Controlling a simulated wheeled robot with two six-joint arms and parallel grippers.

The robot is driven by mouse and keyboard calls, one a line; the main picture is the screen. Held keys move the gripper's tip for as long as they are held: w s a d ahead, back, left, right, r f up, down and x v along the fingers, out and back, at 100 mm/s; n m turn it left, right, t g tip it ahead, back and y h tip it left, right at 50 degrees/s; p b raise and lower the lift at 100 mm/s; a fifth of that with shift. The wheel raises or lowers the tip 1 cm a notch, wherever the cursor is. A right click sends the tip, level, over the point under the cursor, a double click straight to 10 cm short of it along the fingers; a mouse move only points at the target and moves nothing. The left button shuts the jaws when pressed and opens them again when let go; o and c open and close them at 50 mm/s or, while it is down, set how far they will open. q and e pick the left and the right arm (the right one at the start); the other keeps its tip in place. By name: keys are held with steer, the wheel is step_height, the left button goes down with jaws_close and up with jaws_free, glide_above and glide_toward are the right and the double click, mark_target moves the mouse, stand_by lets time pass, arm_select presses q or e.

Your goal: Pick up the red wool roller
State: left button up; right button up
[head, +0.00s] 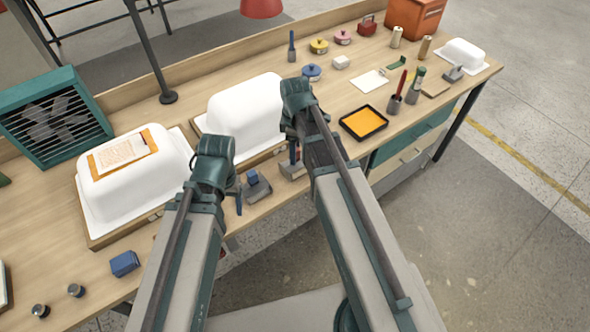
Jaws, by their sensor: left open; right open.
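An upright red-handled tool (402,83) stands in a small dark holder (395,105) on the right part of the bench; it may be the red wool roller, but its head is not clear. A small grey tool (292,170) with a bit of red and blue above it is partly hidden by my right arm. My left gripper (239,194) hangs at the bench's front edge, beside a grey tool with a blue top (257,187). My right gripper (290,133) is by the middle white shell, left of the red-handled tool. Both grippers are open and look empty.
Two large white tub shells (115,195) (245,105) fill the left and middle of the bench (40,235). An orange paint tray (363,123) lies right of my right arm. A teal fan (55,118) stands back left. A green-capped bottle (415,88) stands close to the red-handled tool.

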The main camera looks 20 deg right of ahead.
steer(key=shift+f, duration=0.55)
steer(key=shift+r, duration=0.1)
steer(key=shift+c, duration=0.2)
jaws_close()
stand_by(0.8)
